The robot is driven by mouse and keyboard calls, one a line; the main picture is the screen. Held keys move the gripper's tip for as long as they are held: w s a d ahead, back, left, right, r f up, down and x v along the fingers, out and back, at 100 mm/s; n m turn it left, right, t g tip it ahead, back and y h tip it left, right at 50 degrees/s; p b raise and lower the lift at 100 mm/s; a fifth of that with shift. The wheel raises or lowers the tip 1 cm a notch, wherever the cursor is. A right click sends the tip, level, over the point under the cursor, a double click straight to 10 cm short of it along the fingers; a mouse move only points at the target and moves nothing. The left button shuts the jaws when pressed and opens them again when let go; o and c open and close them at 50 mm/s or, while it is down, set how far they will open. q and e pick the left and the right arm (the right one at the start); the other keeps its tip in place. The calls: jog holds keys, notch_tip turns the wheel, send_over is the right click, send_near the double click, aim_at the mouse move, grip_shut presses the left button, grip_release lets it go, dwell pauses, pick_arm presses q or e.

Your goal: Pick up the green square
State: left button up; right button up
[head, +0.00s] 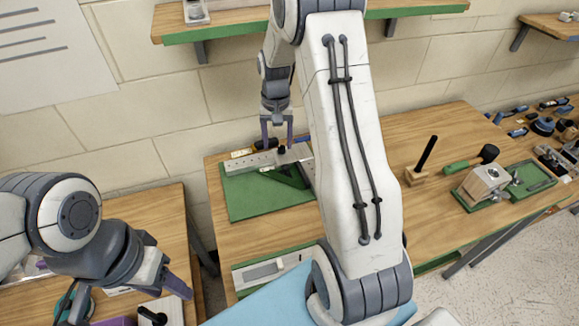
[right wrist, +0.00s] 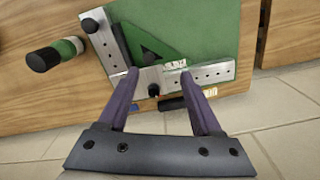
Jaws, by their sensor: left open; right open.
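The green square (head: 290,178) is a triangular plate with a cut-out, lying on a green mat (head: 245,198) on the wooden bench. In the right wrist view the green square (right wrist: 165,32) sits in the corner of a metal L-shaped fence (right wrist: 200,76) with black knobs. My right gripper (head: 277,146) is open and empty above the fence corner. My right arm hides part of the mat. My left gripper (head: 178,286) is over the lower-left bench, its fingers only partly visible.
A black-handled green tool (right wrist: 55,54) lies left of the fence in the right wrist view. A shelf (head: 235,20) hangs above.

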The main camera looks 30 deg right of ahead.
aim_at(286, 166)
jog(key=shift+m, duration=0.3)
jog(key=f, duration=0.2)
jog(key=d+f+p, duration=0.1)
jog(key=d+f, duration=0.1)
jog(key=f, duration=0.1)
jog(key=shift+d+f+p, duration=0.2)
jog(key=shift+f+p, duration=0.1)
jog(key=shift+f, duration=0.3)
jog(key=shift+w+d+f+p, duration=0.1)
jog(key=shift+f+p, duration=0.5)
jog(key=shift+p, duration=0.05)
notch_tip(286, 166, down, 3)
jog(key=shift+w+d+f+p, duration=0.1)
jog(key=shift+d+f+p, duration=0.05)
jog(key=shift+p, duration=0.65)
jog(key=shift+f, duration=0.35)
jog(key=shift+c, duration=0.3)
grip_shut()
